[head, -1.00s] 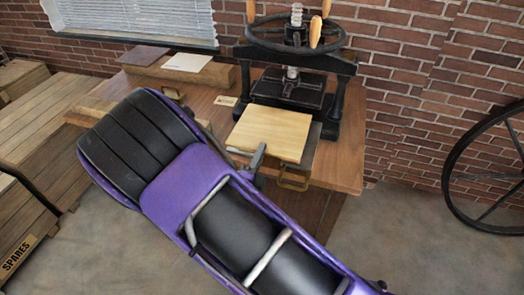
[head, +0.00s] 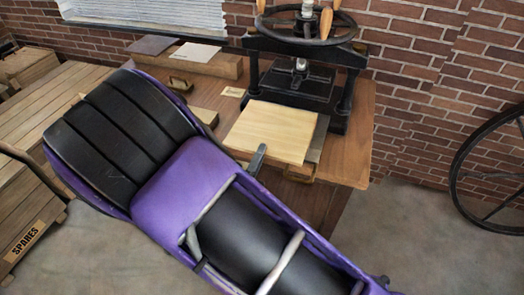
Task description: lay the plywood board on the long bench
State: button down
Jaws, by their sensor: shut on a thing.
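The plywood board (head: 272,131) is a pale, square sheet in front of the black hand press on a brown wooden bench (head: 352,160). My gripper (head: 258,160) is at the board's front edge. One grey finger shows over that edge, and my purple and black arm hides the rest of the gripper. It is shut on the board, which looks level. I cannot tell whether the board is clear of the dark plate (head: 320,135) showing along its right side.
The black press (head: 345,100) with its handwheel stands right behind the board. A wooden block (head: 225,68) with flat sheets lies at the back left. Slatted timber (head: 50,105) with a SPARES sign (head: 28,240) is at left. A spoked wheel (head: 490,165) stands at right.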

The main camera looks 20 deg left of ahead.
jog(key=s+a, duration=0.1)
jog(key=s, duration=1.3)
dwell(0.3)
jog(key=w+d+f+m+g+h, duration=0.15)
jog(key=w+d+m+h, duration=0.5)
jog(key=w+d, duration=0.7)
jog(key=w+d+m+g+h, duration=0.1)
jog(key=w+d+g+h, duration=0.1)
jog(key=w+d, duration=0.3)
jog(key=w+d+m+g+h, duration=0.2)
jog(key=w+d+g+h, duration=0.1)
jog(key=d, duration=0.7)
jog(key=shift+w+h, duration=0.65)
jog(key=shift+w, duration=0.2)
